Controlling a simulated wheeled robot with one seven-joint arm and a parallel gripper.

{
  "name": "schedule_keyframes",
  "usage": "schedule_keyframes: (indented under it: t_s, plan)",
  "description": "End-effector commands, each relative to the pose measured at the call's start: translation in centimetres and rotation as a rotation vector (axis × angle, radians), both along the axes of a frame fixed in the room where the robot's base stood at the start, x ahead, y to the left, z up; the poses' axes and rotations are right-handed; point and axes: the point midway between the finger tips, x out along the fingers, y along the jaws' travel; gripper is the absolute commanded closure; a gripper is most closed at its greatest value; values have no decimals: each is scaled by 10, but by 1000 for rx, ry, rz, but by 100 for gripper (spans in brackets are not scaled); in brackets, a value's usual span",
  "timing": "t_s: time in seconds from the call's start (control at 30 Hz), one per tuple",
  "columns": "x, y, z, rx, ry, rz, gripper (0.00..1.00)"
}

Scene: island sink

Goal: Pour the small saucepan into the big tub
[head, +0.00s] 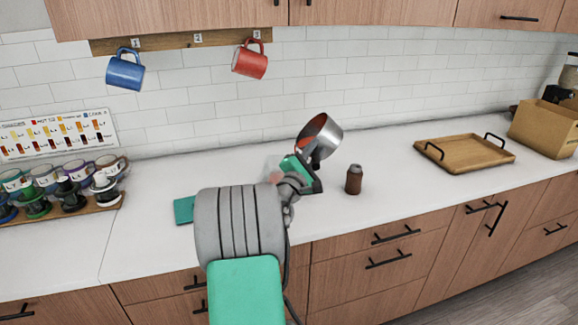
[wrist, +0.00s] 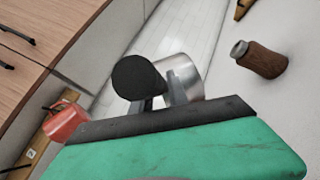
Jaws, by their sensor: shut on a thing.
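The small steel saucepan (head: 322,133) is held above the counter in the head view, tilted well over, with its open mouth facing up and to one side. My gripper (head: 312,172) is shut on its dark handle. In the wrist view the saucepan's silver side (wrist: 182,76) shows behind the handle's black round end (wrist: 136,77), between my fingers (wrist: 158,98). No big tub can be made out. A pale, blurred patch beside my wrist in the head view is partly hidden by my arm.
A brown bottle (head: 353,179) stands on the counter just right of my gripper. A wooden tray (head: 465,152) and a cardboard box (head: 545,127) are farther right. A blue mug (head: 125,70) and a red mug (head: 250,61) hang above. A flat green piece (head: 183,210) shows left of my arm.

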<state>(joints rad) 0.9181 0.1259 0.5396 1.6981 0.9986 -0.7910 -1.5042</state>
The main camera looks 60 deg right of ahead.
Motion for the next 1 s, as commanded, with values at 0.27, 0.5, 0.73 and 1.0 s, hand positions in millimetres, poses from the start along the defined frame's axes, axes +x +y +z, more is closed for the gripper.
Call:
schedule_keyframes:
  t_s: [0.27,0.5,0.73,1.0]
  plan:
    - [2,1,1,-20,27,-1,100]
    - [2,1,0,-25,34,0,100]
    - [4,2,-2,-38,58,-1,100]
    - [4,2,-3,-46,73,0,100]
